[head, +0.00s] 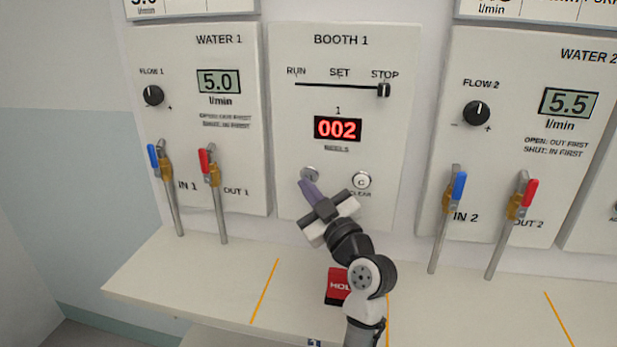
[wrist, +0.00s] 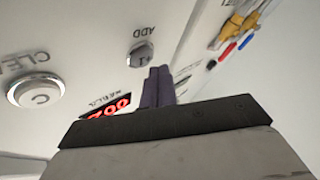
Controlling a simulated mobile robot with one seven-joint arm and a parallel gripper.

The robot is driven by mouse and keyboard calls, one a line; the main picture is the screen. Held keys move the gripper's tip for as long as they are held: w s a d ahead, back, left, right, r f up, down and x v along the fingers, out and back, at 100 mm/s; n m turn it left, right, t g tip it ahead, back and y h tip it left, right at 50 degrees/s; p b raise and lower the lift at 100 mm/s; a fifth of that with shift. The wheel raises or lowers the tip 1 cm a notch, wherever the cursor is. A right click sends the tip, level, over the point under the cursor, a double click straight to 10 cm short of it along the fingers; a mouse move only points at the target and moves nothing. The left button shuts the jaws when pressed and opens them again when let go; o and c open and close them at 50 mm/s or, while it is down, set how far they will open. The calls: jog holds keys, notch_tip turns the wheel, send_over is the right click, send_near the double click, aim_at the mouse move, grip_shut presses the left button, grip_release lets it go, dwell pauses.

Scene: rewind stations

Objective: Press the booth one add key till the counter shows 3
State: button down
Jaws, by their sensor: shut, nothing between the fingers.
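The booth one panel (head: 400,140) carries a red counter (head: 338,128) that reads 002. The round metal add key (head: 310,173) is below the counter at left, partly covered by my fingers. In the wrist view the add key (wrist: 141,54) shows under the word ADD. My gripper (head: 307,184) is shut and empty, its purple fingertips close to the add key. In the wrist view my gripper (wrist: 159,72) has its tips beside the key, seemingly a little apart from it. I cannot tell for certain whether they touch.
The clear key (head: 361,181) is just right of the add key. Above is a slider knob (head: 383,90) at STOP. Valve levers stand on both sides, such as the red one (head: 207,162).

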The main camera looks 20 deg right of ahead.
jog(key=shift+w, duration=0.1)
jog(key=shift+w+d+b, duration=0.25)
jog(key=shift+b, duration=0.2)
jog(key=shift+w+d+b, duration=0.2)
jog(key=shift+w+b, duration=0.15)
dwell(0.6)
jog(key=shift+s+a, duration=0.1)
jog(key=shift+s, duration=0.05)
jog(key=shift+s+a+b, duration=0.3)
jog(key=shift+s+a, duration=0.05)
jog(key=shift+s, duration=0.2)
jog(key=s+a, duration=0.1)
jog(key=s, duration=0.1)
jog(key=s+a, duration=0.1)
jog(key=s, duration=0.1)
jog(key=shift+a+b, duration=0.4)
dwell(0.8)
